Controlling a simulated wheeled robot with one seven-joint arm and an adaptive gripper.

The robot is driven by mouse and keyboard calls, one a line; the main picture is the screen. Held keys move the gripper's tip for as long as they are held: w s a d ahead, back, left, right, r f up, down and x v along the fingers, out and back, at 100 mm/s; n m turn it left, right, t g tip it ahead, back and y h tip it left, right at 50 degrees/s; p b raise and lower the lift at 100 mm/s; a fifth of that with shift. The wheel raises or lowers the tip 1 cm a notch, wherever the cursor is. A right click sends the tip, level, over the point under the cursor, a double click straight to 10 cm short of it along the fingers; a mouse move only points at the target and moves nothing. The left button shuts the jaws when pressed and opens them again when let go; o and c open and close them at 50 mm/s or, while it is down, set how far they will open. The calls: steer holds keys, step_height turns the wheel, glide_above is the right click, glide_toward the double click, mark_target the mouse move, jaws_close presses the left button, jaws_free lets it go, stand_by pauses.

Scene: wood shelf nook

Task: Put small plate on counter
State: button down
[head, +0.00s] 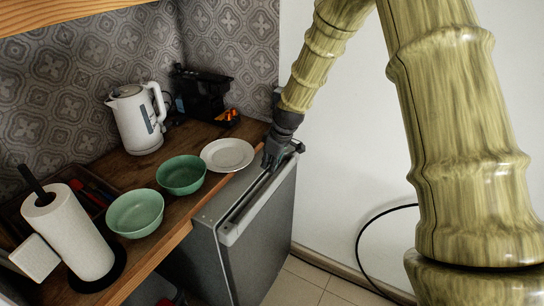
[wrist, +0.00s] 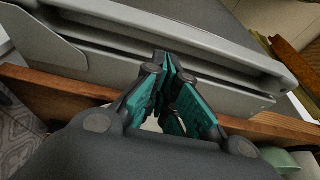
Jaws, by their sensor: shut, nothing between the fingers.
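The small white plate (head: 228,155) lies flat on the wooden counter (head: 150,172), close to its right front edge, in the head view. My gripper (head: 270,163) is just right of the plate, by the counter edge and the top of a grey cabinet-like appliance. In the wrist view my gripper (wrist: 165,68) has its dark and teal fingers shut together with nothing between them. A small pale patch shows between the finger links there; I cannot tell if it is the plate.
Two green bowls (head: 181,174) (head: 135,213) stand left of the plate. A white kettle (head: 136,120) and a dark coffee machine (head: 203,95) stand behind. A paper towel roll (head: 70,232) is at front left. The grey appliance (head: 250,235) stands against the counter's front.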

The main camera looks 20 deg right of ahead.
steer(key=shift+x, duration=1.05)
steer(key=w+a+p, duration=0.1)
steer(key=w+a, duration=0.1)
steer(key=shift+w+r+p, duration=0.15)
steer(key=shift+w+p, duration=0.1)
steer(key=shift+p, duration=0.1)
steer(key=shift+w+a, duration=0.2)
steer(key=shift+w, duration=0.1)
